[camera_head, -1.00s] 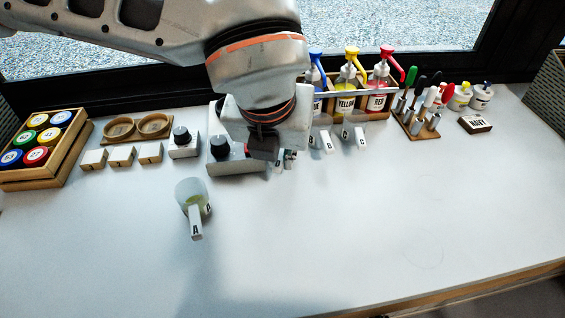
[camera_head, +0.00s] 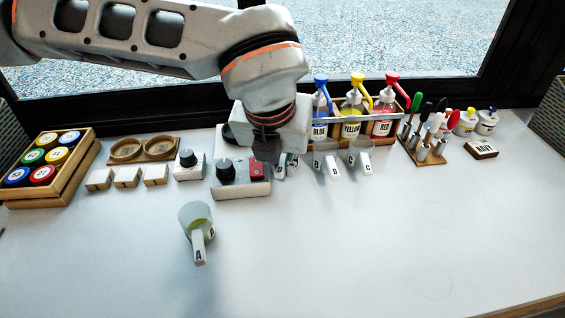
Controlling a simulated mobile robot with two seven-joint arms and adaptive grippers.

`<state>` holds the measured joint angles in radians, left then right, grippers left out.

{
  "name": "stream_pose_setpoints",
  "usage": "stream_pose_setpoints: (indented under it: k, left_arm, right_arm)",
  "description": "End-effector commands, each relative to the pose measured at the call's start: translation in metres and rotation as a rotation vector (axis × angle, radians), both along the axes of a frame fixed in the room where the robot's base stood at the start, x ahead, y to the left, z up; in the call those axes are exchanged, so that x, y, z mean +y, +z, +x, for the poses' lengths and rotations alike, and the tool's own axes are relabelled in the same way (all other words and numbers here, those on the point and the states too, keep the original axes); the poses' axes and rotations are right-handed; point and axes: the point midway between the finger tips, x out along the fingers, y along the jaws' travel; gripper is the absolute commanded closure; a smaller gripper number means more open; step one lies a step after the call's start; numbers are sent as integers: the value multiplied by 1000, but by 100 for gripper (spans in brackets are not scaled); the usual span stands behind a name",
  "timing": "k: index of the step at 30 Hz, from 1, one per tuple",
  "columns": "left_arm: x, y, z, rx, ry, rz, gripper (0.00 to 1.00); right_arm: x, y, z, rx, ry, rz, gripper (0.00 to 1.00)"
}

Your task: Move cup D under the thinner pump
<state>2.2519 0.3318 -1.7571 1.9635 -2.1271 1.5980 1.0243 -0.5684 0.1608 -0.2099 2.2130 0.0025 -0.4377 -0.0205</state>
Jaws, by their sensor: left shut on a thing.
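My left gripper (camera_head: 267,150) reaches down behind the stirrer box, pointing at the bench, and largely hides what it holds. It is shut on a small clear cup, apparently cup D (camera_head: 283,168), of which only a lettered handle part shows right of the fingers; the letter is hard to read. Pump bottles marked blue (camera_head: 319,128), yellow (camera_head: 350,128) and red (camera_head: 383,127) stand in a wooden rack at the back. I cannot make out which pump is the thinner one. My right gripper is not in view.
Cup A (camera_head: 195,216) stands alone in front, with yellowish contents. Cups B (camera_head: 325,158) and C (camera_head: 359,154) stand before the rack. A grey box with a knob and red switch (camera_head: 257,170) sits by the gripper.

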Motion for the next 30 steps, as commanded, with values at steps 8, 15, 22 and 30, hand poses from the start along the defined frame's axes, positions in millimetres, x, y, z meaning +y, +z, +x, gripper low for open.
stream_pose_setpoints:
  k: [8,15,22,30]
  left_arm:
    - [0,-3,0,0,0,0,100]
    - [0,-7,0,0,0,0,100]
    - [0,-11,0,1,0,0,100]
    - [1,-12,0,1,3,1,71]
  right_arm:
    - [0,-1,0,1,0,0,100]
    - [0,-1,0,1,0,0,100]
    - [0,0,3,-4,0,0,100]
    - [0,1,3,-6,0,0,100]
